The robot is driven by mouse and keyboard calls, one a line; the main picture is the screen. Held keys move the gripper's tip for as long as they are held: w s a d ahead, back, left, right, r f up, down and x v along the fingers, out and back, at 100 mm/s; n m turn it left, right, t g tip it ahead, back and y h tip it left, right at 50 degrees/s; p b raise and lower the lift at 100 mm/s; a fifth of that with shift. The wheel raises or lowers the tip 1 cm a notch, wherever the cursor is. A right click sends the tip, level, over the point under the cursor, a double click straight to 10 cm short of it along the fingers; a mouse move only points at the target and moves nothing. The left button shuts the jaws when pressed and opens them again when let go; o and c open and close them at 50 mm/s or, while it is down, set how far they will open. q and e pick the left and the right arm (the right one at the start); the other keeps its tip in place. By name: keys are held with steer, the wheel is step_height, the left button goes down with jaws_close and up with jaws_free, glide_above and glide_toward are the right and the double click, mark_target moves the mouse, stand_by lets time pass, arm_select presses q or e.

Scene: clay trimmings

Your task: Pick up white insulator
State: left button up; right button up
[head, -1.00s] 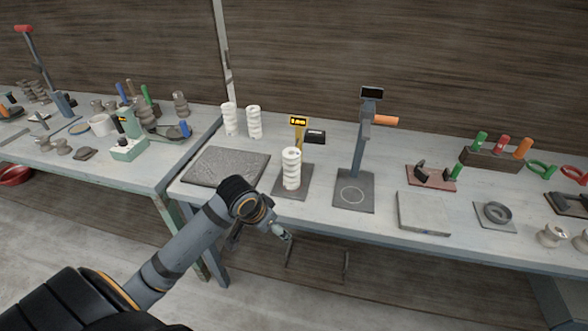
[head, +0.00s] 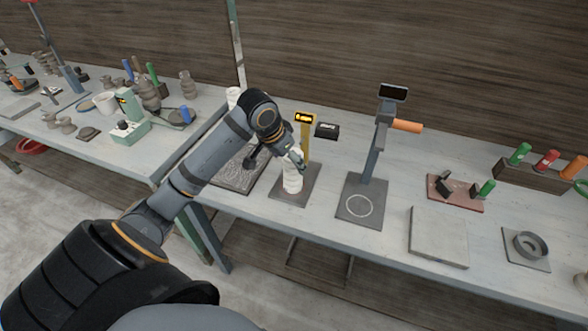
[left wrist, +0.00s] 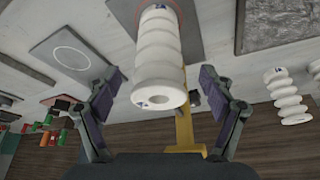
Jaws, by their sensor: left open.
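A white ribbed insulator (head: 292,184) stands upright on the dark plate of the yellow-posted scale (head: 306,141). My left gripper (head: 297,158) is at its upper part, with the arm reaching in from the left and covering some of it. In the left wrist view the insulator (left wrist: 160,55) shows its round end with a hole, between the two spread fingers of my open left gripper (left wrist: 162,74). There is a visible gap on either side, and nothing is gripped. My right gripper is not in view.
Another white insulator (head: 233,95) stands behind my arm; two show in the left wrist view, the nearer one (left wrist: 287,98) at the right. A dark textured slab (head: 236,180) lies left of the scale. A stand with an orange handle (head: 407,126) rises to the right.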

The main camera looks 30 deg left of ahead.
arm_select(q)
steer(key=shift+d+f, duration=0.15)
steer(key=shift+f, duration=0.45)
steer(key=x, duration=0.4)
steer(key=shift+w+r, duration=0.1)
steer(key=shift+w, duration=0.05)
steer(key=shift+r, duration=0.1)
steer(key=shift+c, duration=1.7)
steer(key=c, duration=0.7)
jaws_close()
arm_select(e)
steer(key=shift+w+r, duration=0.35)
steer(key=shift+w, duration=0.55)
